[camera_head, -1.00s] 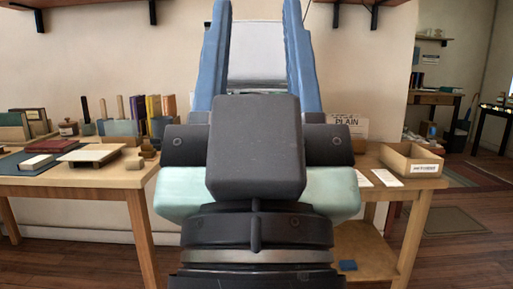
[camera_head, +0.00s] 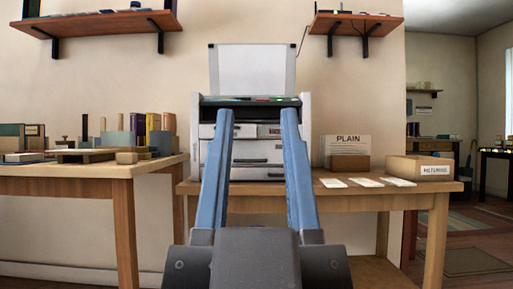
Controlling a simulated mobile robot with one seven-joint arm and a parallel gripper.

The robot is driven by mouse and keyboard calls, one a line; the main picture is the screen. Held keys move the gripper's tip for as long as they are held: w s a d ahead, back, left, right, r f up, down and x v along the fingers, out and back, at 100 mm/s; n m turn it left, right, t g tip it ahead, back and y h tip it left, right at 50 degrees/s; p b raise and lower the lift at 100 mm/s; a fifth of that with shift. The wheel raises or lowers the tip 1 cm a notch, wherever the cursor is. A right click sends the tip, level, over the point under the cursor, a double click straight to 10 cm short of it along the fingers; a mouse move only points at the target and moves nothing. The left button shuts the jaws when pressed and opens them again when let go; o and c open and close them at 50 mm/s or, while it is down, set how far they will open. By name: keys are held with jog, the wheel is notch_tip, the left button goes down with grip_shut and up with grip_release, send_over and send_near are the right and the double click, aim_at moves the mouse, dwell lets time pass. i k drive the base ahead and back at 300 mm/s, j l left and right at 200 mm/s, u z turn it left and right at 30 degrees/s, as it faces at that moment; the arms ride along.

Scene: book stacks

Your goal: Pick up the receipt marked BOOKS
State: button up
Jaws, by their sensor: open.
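Several white paper slips lie in a row on the right-hand wooden table: a left slip (camera_head: 333,183), a middle slip (camera_head: 366,182) and a right slip (camera_head: 399,182). They look like receipts, but any print on them is too small to read, so I cannot tell which is marked BOOKS. My gripper (camera_head: 257,112) is open and empty, its two blue fingers pointing up and away in front of the printer. It is left of the slips and apart from them.
A grey-white printer (camera_head: 213,115) stands on the right-hand table (camera_head: 430,187). The left table (camera_head: 100,171) holds books and blocks. Shelves (camera_head: 105,24) hang above.

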aim_at(394, 181)
jog(key=l+u, duration=0.25)
jog(key=l, duration=0.6)
jog(key=l+u, duration=0.25)
jog(key=l, duration=0.6)
jog(key=k, duration=0.05)
